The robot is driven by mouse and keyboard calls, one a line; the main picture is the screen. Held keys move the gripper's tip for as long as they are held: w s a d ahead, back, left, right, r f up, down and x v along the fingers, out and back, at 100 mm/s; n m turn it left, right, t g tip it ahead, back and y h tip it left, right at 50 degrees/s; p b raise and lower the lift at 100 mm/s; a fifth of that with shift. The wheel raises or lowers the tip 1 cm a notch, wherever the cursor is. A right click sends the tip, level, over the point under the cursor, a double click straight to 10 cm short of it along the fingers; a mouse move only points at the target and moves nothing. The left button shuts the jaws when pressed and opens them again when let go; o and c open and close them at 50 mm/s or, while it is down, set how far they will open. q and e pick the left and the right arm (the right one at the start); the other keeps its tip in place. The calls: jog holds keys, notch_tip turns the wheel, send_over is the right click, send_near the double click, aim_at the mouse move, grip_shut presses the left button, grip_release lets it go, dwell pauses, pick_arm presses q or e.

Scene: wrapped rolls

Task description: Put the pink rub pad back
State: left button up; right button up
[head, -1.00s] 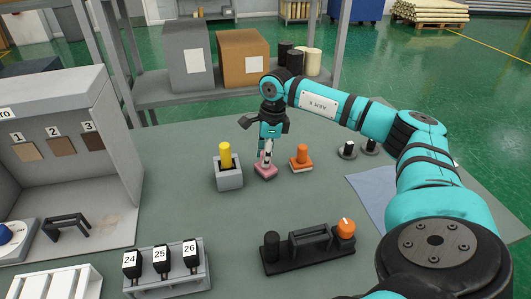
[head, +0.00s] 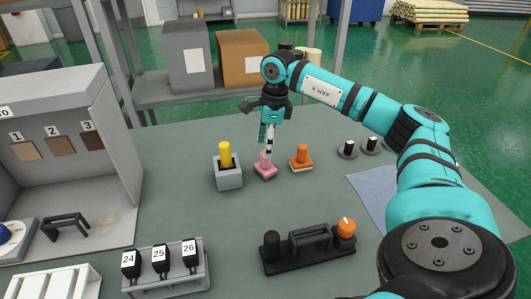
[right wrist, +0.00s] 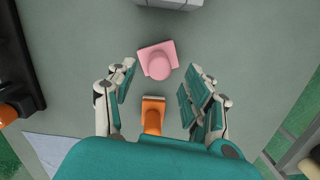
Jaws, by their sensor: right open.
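The pink rub pad (head: 265,170) stands upright on the grey table, knob up, between the grey holder with the yellow cylinder and the orange pad. It also shows in the right wrist view (right wrist: 158,58), just beyond the fingers. My right gripper (head: 268,152) is above the pink pad, fingers pointing down. In the right wrist view its fingers (right wrist: 160,88) are spread apart with nothing between them that I can see held. The pink pad's knob shows clear of the fingers there. My left gripper is not in view.
An orange pad (head: 301,158) stands close to the right of the pink one. The grey holder with a yellow cylinder (head: 226,155) is close on the left. A black caddy (head: 308,248) and a rack of numbered black blocks (head: 167,270) are nearer. A blue cloth (head: 372,192) lies right.

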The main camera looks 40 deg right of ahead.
notch_tip(320, 180, up, 8)
jog(key=shift+s+d, duration=0.35)
dwell(1.5)
